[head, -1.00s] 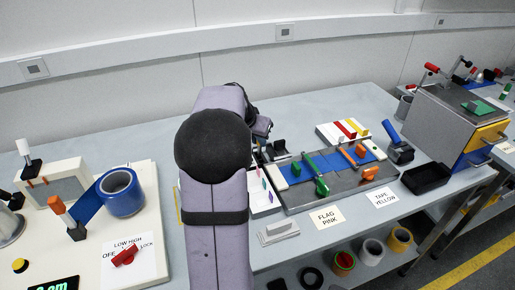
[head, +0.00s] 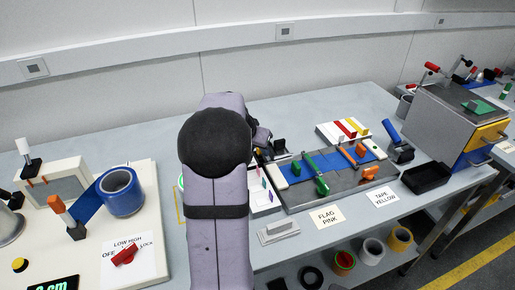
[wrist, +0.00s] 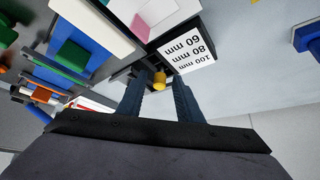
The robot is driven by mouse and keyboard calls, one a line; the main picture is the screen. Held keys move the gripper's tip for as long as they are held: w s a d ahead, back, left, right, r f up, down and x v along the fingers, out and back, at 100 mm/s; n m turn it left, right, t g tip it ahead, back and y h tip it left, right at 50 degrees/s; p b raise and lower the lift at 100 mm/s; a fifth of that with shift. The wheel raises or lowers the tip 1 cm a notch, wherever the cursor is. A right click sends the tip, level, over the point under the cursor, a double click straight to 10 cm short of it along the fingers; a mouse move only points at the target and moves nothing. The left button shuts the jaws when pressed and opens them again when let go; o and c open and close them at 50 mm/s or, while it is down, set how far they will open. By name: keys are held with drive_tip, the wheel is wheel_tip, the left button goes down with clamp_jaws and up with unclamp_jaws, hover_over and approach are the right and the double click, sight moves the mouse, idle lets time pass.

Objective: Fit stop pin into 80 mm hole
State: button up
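In the wrist view, a small yellow pin (wrist: 159,77), which looks like the stop pin, stands at a dark block (wrist: 146,60). Beside it is a white label (wrist: 187,50) reading 60, 80 and 100 mm, upside down. My gripper (wrist: 159,88) is open, one finger on each side of the pin, with gaps showing between. I cannot tell how far the fingertips are from the pin. The holes are not clearly visible. In the head view my arm hides the pin, the label and most of the gripper.
A grey fixture (head: 335,188) with a blue strip and green and orange clamps lies right of my arm. A blue tape roll (head: 120,192) stands on a cream panel at left. A black tray (head: 427,178) sits at right.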

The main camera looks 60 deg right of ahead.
drive_tip(key=shift+r, duration=0.1)
drive_tip(key=shift+r, duration=0.1)
drive_tip(key=v, duration=1.2)
drive_tip(key=shift+b, duration=0.4)
